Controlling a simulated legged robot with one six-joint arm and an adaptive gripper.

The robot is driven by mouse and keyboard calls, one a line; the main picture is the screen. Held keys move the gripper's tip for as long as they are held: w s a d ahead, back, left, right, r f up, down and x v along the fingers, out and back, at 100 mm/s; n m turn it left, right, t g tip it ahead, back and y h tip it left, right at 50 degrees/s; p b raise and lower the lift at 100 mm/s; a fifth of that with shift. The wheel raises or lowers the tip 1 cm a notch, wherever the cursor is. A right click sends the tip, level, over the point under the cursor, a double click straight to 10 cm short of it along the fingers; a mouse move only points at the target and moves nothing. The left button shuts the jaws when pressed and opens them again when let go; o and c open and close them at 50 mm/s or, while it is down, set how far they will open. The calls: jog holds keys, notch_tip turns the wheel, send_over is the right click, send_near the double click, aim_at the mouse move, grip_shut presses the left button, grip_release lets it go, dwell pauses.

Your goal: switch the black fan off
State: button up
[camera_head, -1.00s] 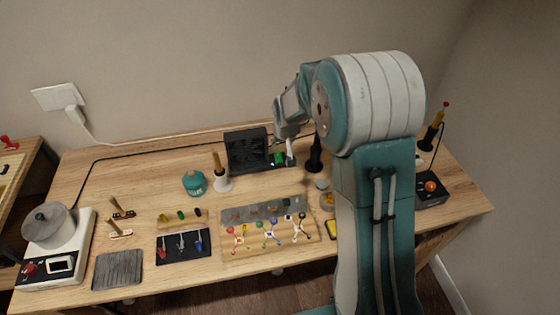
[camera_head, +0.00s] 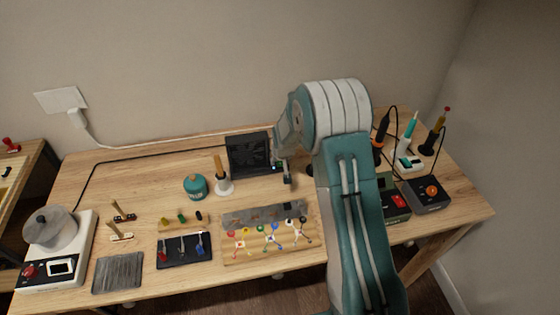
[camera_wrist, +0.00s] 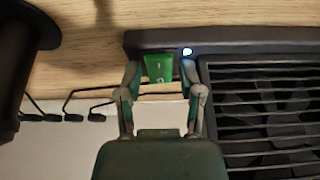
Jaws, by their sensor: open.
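The black fan (camera_head: 248,153) stands upright at the back of the wooden table, just left of my gripper (camera_head: 288,180). In the wrist view, the fan's slatted grille (camera_wrist: 265,112) fills the right side. Its dark base carries a green rocker switch (camera_wrist: 158,68) and a small lit blue-white light (camera_wrist: 187,51). My gripper (camera_wrist: 158,82) is open, with one finger on each side of the switch in that view. I cannot tell whether the fingers touch it.
A brush in a white holder (camera_head: 223,185) and a teal jar (camera_head: 195,185) stand left of the fan. A dark upright object (camera_wrist: 15,60) is at the wrist view's left. Soldering gear (camera_head: 407,160) stands at right.

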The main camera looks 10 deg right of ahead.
grip_shut()
jog(key=shift+w+r+g, duration=0.1)
jog(key=shift+w+g, duration=0.05)
jog(key=shift+g, duration=0.65)
jog(key=shift+w+g, duration=0.15)
jog(key=shift+g, duration=0.65)
